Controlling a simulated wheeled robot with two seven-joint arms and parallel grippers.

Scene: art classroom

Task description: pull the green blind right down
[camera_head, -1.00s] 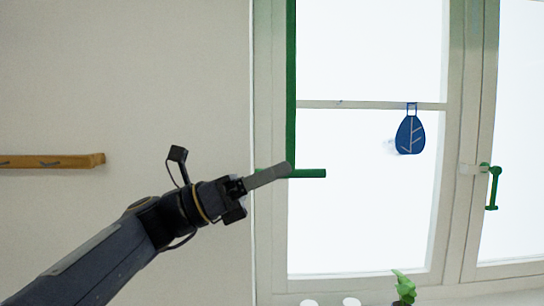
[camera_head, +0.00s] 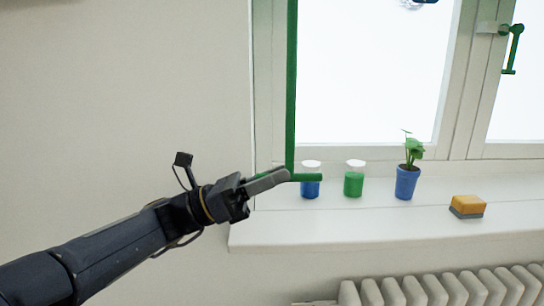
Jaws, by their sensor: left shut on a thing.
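A narrow green upright piece (camera_head: 291,90), part of the blind as far as I can see, runs down from the top of the picture along the left side of the window. A short green crossbar (camera_head: 310,177) sits at its lower end, about level with the jars on the sill. My left gripper (camera_head: 268,180) comes in from the left and is shut on the crossbar at its left part. Its fingers hide that part. The blind's upper end is out of view. My right gripper is not in view.
The white sill (camera_head: 350,225) holds a blue jar (camera_head: 311,188), a green jar (camera_head: 353,184), a potted plant (camera_head: 406,182) and a yellow-grey sponge-like block (camera_head: 467,206). The crossbar overlaps the blue jar in the picture. A white radiator (camera_head: 440,291) is below. A green window handle (camera_head: 513,50) is upper right.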

